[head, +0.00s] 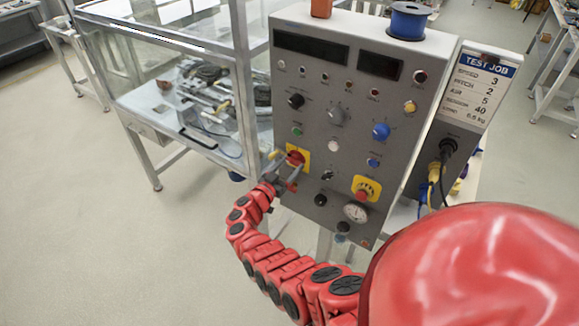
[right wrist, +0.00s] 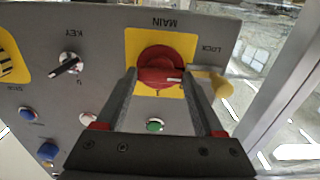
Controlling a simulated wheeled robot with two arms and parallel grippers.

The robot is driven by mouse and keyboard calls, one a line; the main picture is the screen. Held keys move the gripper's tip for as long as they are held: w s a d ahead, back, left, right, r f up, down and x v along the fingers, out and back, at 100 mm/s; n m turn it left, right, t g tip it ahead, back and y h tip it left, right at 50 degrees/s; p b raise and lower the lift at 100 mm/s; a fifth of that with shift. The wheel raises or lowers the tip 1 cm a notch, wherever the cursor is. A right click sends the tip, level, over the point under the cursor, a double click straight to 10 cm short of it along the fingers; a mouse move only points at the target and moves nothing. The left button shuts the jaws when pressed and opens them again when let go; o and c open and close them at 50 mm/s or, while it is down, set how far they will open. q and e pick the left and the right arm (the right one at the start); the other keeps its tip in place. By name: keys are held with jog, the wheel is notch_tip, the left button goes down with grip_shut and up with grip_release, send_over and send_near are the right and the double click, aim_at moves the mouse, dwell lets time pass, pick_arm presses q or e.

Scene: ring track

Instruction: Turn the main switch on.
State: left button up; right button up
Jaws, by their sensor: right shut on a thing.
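The main switch is a round red knob (right wrist: 160,64) on a yellow plate (right wrist: 133,42), under an upside-down MAIN label in the right wrist view. A pale mark on the knob points to the right in that view. In the head view the switch (head: 296,156) is at the lower left of the grey panel (head: 330,105). My right gripper (head: 290,168) reaches it from below left. In the right wrist view its fingers (right wrist: 160,76) are shut on the knob, one on each side. My left gripper is not in view.
A yellow padlock-like piece (right wrist: 212,82) by the LOCK label is close beside the right finger. A key switch (right wrist: 68,65) and a green button (right wrist: 155,125) are nearby. A glass-walled cabinet (head: 190,130) stands left of the panel. Open floor (head: 90,220) is at left.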

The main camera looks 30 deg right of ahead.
jog(key=shift+f+m+b, duration=0.15)
jog(key=shift+m+b, duration=8.8)
jog(key=shift+m, duration=0.05)
jog(key=o, duration=1.4)
